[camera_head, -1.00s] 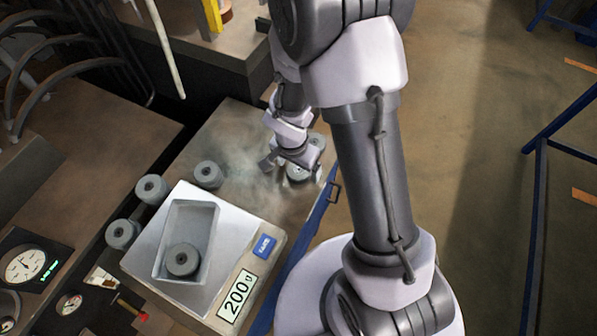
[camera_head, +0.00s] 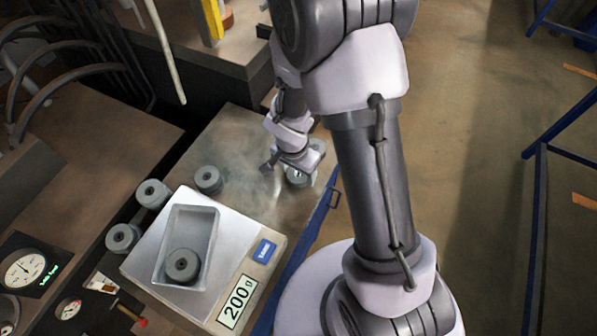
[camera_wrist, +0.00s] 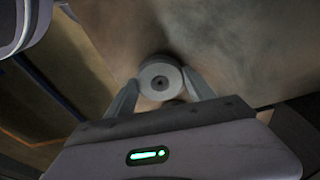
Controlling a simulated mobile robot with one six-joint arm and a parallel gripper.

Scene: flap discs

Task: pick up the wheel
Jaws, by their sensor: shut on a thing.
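My gripper (camera_wrist: 160,90) is shut on a grey wheel (camera_wrist: 160,76) with a dark centre hole, seen between the two fingers in the wrist view. In the head view the gripper (camera_head: 284,172) is low over the right part of the metal table, and the held wheel (camera_head: 297,178) is partly hidden by my wrist. Whether the wheel touches the table is hard to tell. Another wheel (camera_head: 208,179) sits on the table to the left. One wheel (camera_head: 182,265) lies in the grey tray (camera_head: 206,225) on the scale. Two wheels (camera_head: 152,192) (camera_head: 122,237) stand left of the scale.
The scale (camera_head: 150,268) has a display reading 200 g (camera_head: 238,302) and a blue button (camera_head: 264,250). A blue rail with a handle (camera_head: 334,196) runs along the table's right edge. Gauges (camera_head: 28,268) are at the lower left. The table between scale and gripper is clear.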

